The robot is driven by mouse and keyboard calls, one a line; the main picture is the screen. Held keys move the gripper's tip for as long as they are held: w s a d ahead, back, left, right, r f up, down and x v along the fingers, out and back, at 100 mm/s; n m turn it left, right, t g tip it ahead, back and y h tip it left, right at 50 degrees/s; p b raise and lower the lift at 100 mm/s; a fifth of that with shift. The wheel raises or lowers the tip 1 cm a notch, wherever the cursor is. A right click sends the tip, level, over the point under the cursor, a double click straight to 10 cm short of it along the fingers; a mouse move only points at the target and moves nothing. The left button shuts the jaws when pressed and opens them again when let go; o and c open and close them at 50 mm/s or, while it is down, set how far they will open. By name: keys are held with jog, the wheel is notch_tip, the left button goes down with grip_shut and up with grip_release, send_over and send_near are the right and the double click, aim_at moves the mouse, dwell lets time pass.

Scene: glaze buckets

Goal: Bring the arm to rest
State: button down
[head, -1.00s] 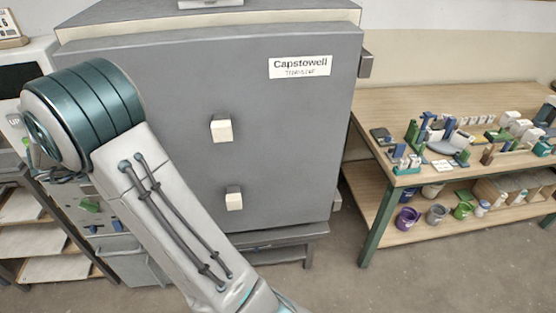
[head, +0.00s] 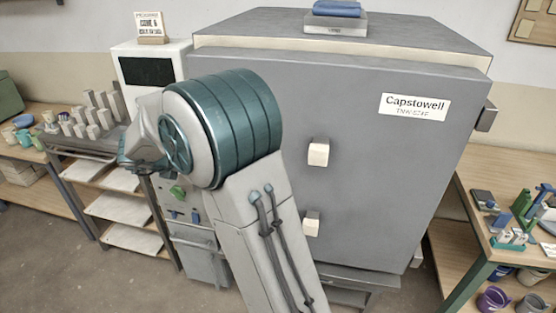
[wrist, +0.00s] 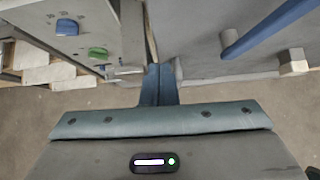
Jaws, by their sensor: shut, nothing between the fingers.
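My arm is raised and bent in front of the large grey kiln (head: 350,95). In the wrist view my gripper (wrist: 158,78) has its two fingers together with nothing between them. In the head view the hand is at the arm's left end, mostly hidden by the wrist and too small to read. The fingers point past the edge of the control box (wrist: 85,30), which has a green knob (wrist: 98,54). They look apart from it.
A rack with pale shelves (head: 115,207) and a left table (head: 45,195) stand left of the kiln. A right table (head: 480,240) carries coloured items, with a purple bucket (head: 492,300) below. Bare floor (head: 110,285) shows in front. Pale kiln knobs (head: 318,153) stick out near my arm.

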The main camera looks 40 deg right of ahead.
jog(key=s+a+r+n+t+y, duration=0.1)
jog(key=a+r+n+t+y, duration=0.35)
jog(key=r+n, duration=0.85)
jog(key=s+a+r+n+t+y, duration=0.1)
jog(key=s+a+n+t+y, duration=0.3)
jog(key=n, duration=0.7)
jog(key=s+d+f+n+g, duration=0.2)
jog(key=s+f+n+g, duration=0.1)
jog(key=s+n, duration=0.4)
jog(key=s+d+f+n+g+h, duration=0.1)
jog(key=s+d+f+n+g, duration=0.1)
jog(key=s+f+n+g, duration=0.2)
jog(key=s+d+f+n+g, duration=0.2)
jog(key=s+f+n+g, duration=0.2)
jog(key=s+n, duration=0.7)
jog(key=s+f, duration=0.2)
jog(key=s, duration=0.3)
jog(key=shift+h+b, duration=0.3)
jog(key=shift+h, duration=0.05)
